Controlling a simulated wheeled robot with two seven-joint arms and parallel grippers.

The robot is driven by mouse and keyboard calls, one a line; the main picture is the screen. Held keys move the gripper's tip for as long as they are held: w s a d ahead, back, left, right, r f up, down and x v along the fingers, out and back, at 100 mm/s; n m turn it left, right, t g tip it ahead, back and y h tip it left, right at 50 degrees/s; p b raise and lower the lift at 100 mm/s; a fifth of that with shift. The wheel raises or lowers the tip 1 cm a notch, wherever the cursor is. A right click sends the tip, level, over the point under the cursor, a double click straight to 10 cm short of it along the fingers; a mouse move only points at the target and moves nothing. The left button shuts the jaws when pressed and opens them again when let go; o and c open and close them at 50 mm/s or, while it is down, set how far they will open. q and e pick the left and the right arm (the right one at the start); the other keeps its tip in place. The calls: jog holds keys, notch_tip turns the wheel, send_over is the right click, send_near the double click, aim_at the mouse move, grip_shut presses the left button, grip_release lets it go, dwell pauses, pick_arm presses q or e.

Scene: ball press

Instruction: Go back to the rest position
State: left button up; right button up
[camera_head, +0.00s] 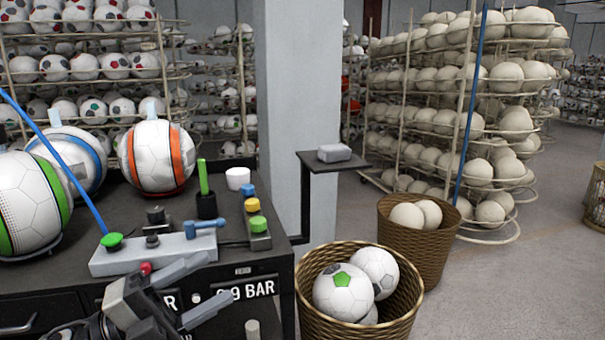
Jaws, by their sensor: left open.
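My left gripper (218,278) comes in at the bottom left, in front of the bench's front edge. Its two grey fingers are apart, with nothing between them. The upper finger overlaps the front of the grey control block (150,254), close to a red knob (146,268). My right gripper is not in view. On the dark bench stand a green-striped ball (30,200) at the left edge, a blue-striped ball (85,165) and an orange-striped ball (152,158).
Coloured buttons (258,223) and a black cup with a green stick (206,204) stand at the bench's right. A wicker basket with balls (398,290) is right of the bench, another basket (445,238) behind it. Ball racks fill the back.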

pick_arm(q)
notch_tip(320, 180, down, 13)
jog(key=a+n+t+y, duration=0.2)
jog(key=n+t+y, duration=0.7)
jog(key=n, duration=0.7)
jog(key=s+f+n+g+y, duration=0.3)
jog(key=s+f, duration=0.4)
jog(key=f, duration=0.3)
jog(key=s+d+f+n+g+y, duration=0.1)
jog(key=s+f+n+g+y, duration=0.3)
jog(key=s+f+n, duration=0.3)
notch_tip(320, 180, down, 4)
jog(key=shift+r+n+g, duration=0.2)
jog(key=shift+n+g, duration=0.4)
jog(key=shift+g, duration=0.2)
jog(key=shift+d, duration=0.1)
